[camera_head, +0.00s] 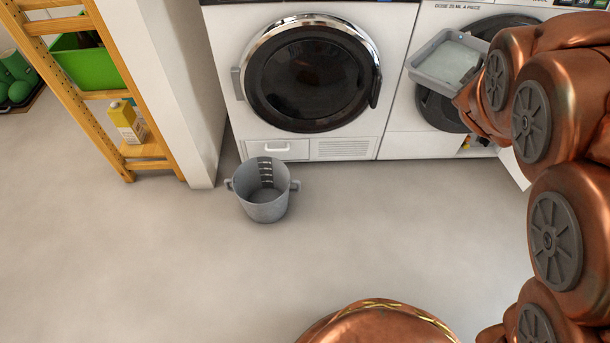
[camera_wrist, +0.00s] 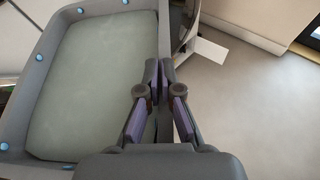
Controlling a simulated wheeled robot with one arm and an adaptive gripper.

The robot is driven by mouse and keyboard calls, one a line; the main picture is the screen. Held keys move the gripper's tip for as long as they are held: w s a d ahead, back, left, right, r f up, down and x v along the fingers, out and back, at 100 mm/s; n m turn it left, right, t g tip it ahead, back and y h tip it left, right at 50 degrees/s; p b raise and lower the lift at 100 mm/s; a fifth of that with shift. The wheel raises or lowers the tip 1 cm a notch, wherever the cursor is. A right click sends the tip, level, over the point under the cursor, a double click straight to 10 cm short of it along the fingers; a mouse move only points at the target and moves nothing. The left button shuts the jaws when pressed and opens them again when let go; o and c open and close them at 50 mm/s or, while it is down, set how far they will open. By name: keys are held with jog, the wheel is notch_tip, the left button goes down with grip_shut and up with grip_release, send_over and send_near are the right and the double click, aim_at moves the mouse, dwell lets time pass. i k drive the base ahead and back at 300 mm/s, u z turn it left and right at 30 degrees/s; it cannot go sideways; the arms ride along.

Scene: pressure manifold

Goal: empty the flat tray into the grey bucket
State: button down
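The flat tray (camera_head: 436,82) is grey and shallow, with a pale greenish, smooth content that looks like water. It is held up in front of the right-hand machine and looks roughly level. In the wrist view the tray (camera_wrist: 39,58) fills the left side, with blue dots along its rim. My gripper (camera_wrist: 161,75) is shut on the tray's right wall, one finger on each side. In the head view my arm hides the gripper. The grey bucket (camera_head: 264,205) stands upright on the floor, left of the tray and well apart from it. Dark marks show on its inner wall.
Two white front-loading machines stand at the back, left (camera_head: 390,100) and right (camera_head: 405,145). An open white flap (camera_head: 514,169) sticks out low at the right one. A wooden shelf (camera_head: 75,100) and white wall section (camera_head: 180,90) are left. The floor around the bucket is clear.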

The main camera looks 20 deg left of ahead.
aim_at(261, 184)
jog(key=u, duration=1.1)
jog(key=k, duration=0.5)
jog(key=u, duration=1.15)
jog(key=i, duration=0.65)
